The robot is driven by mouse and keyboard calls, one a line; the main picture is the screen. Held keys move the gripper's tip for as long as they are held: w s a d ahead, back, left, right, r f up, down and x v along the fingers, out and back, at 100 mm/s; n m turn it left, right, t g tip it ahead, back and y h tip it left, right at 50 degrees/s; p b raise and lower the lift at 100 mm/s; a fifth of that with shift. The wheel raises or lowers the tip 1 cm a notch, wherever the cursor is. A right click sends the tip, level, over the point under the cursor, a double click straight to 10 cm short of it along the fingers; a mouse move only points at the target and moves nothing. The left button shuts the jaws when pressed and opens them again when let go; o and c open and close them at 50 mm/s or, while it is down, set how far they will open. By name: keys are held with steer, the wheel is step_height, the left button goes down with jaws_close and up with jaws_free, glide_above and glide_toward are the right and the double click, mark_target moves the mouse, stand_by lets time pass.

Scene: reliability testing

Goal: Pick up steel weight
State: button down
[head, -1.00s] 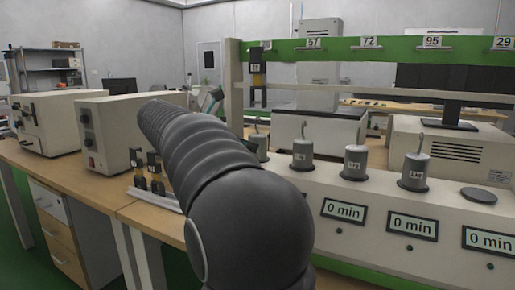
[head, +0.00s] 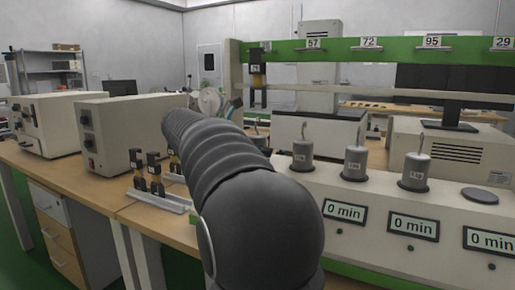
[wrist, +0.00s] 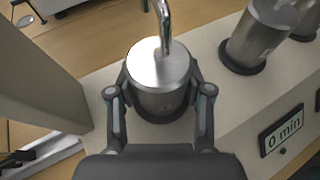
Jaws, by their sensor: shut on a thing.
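My gripper (wrist: 158,92) is shut on a steel weight (wrist: 160,72), with one finger on each side of its body. The weight is a shiny upright cylinder with a bent hook on top. A dark round pad shows under it on the light test bench; I cannot tell if the weight touches it. In the head view, my arm hides the gripper and most of this weight. Similar hooked weights stand to the right on the bench: one (head: 302,156), another (head: 355,164) and a third (head: 415,172).
An empty dark pad (head: 480,196) lies at the bench's right. Timer displays (head: 343,212) line its front. A green rail (head: 385,50) with number tags runs above, with a specimen clamp (head: 257,75) hanging from it. A small rack of clamps (head: 160,198) stands left of my arm.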

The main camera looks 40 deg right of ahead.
steer(key=shift+r, duration=0.75)
steer(key=shift+a+r, duration=0.1)
steer(key=shift+a, duration=0.05)
steer(key=w+a, duration=0.1)
steer(key=a, duration=1.6)
steer(key=shift+w+a+p, duration=0.25)
steer(key=shift+a+p, duration=0.05)
steer(key=shift+p, duration=0.15)
